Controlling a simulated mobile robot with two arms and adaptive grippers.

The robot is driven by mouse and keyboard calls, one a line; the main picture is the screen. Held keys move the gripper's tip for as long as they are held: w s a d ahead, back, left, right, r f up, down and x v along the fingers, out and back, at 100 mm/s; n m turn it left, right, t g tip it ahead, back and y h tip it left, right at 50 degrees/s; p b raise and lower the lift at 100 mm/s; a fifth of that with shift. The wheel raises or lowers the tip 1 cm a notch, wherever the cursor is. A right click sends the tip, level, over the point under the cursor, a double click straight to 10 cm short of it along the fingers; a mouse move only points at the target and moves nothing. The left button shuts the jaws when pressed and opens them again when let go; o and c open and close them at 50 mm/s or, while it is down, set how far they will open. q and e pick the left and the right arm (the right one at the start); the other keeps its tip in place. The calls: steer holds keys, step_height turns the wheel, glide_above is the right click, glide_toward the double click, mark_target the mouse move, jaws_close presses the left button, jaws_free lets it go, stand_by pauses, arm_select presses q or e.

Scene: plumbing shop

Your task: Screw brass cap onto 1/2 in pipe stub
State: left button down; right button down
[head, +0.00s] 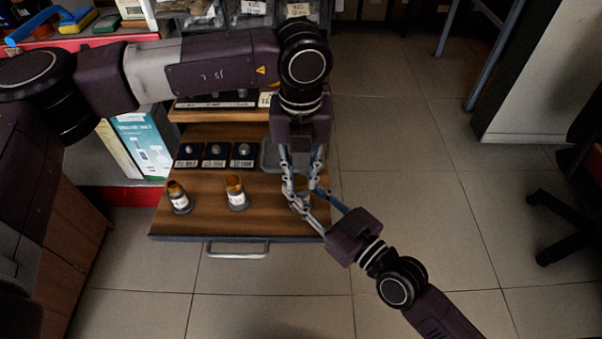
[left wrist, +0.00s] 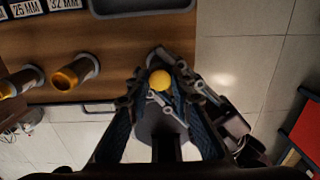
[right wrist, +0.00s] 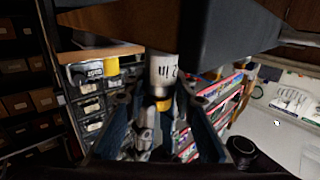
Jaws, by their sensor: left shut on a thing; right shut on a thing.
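The 1/2 in pipe stub, with a white label, stands upright on the wooden board's right side; it is clearest in the right wrist view (right wrist: 162,72), where up and down look reversed. The brass cap (left wrist: 160,80) is a yellow disc between my left fingertips; in the right wrist view the cap (right wrist: 163,104) is at the stub's free end, seemingly touching. How far it is threaded cannot be told. My left gripper (head: 296,182) points down from above, shut on the cap. My right gripper (head: 313,203) reaches in from the lower right, shut on the stub. Fingers largely hide both things.
Two more labelled stubs with orange-brown tops, the left one (head: 179,199) and the middle one (head: 236,193), stand on the wooden board (head: 205,222). Small black labelled holders (head: 215,156) and a grey tray (head: 268,158) lie behind.

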arm_select(q)
steer(key=m, duration=0.3)
steer(key=c, duration=1.7)
jaws_free()
steer(key=shift+r, duration=0.1)
steer(key=shift+r, duration=2.15)
steer(key=shift+r, duration=0.1)
steer(key=shift+c, duration=0.5)
